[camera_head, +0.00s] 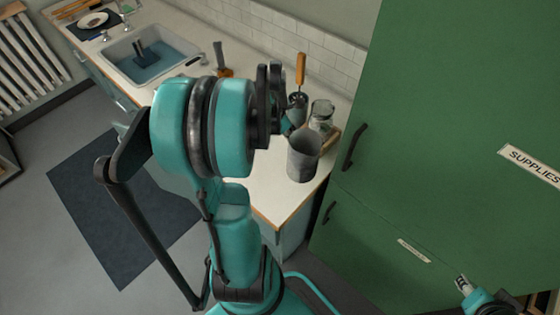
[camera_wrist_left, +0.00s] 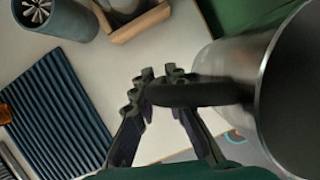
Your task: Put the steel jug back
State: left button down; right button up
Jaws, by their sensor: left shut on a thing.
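The steel jug (camera_head: 303,155) is a grey metal cylinder above the right end of the counter, near the green cabinet. In the left wrist view its shiny body (camera_wrist_left: 285,85) fills the right side, with a black handle (camera_wrist_left: 200,92) pointing left. My left gripper (camera_wrist_left: 157,82) is shut on that handle. In the head view the left gripper (camera_head: 288,124) is partly hidden behind my own arm, just left of the jug. I cannot tell from these views whether the jug's base touches the counter.
Behind the jug are a glass jar (camera_head: 321,114), a wooden tray (camera_wrist_left: 133,22) and a blue-grey holder (camera_wrist_left: 66,20) with a brush. A ribbed dark mat (camera_wrist_left: 58,100) lies beside them. The sink (camera_head: 150,55) is farther left. The green cabinet (camera_head: 450,120) bounds the right.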

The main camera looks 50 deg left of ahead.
pick_arm(q)
jog(key=s+a+f+b, duration=0.1)
jog(key=a+f, duration=0.2)
jog(key=s+a+f+b, duration=0.2)
jog(key=a+f, duration=0.2)
jog(key=s+a+f+b, duration=0.1)
jog(key=a+f+b, duration=0.1)
jog(key=a+f, duration=0.1)
jog(key=shift+s+a+f, duration=0.2)
jog(key=shift+s+f, duration=0.2)
jog(key=shift+f, duration=0.15)
jog(key=shift+r, duration=0.1)
jog(key=shift+f+b, duration=0.2)
jog(key=shift+b, duration=0.15)
jog(key=c, duration=1.6)
grip_release()
jog(key=shift+r, duration=0.1)
jog(key=shift+o, duration=0.2)
jog(key=shift+r, duration=0.1)
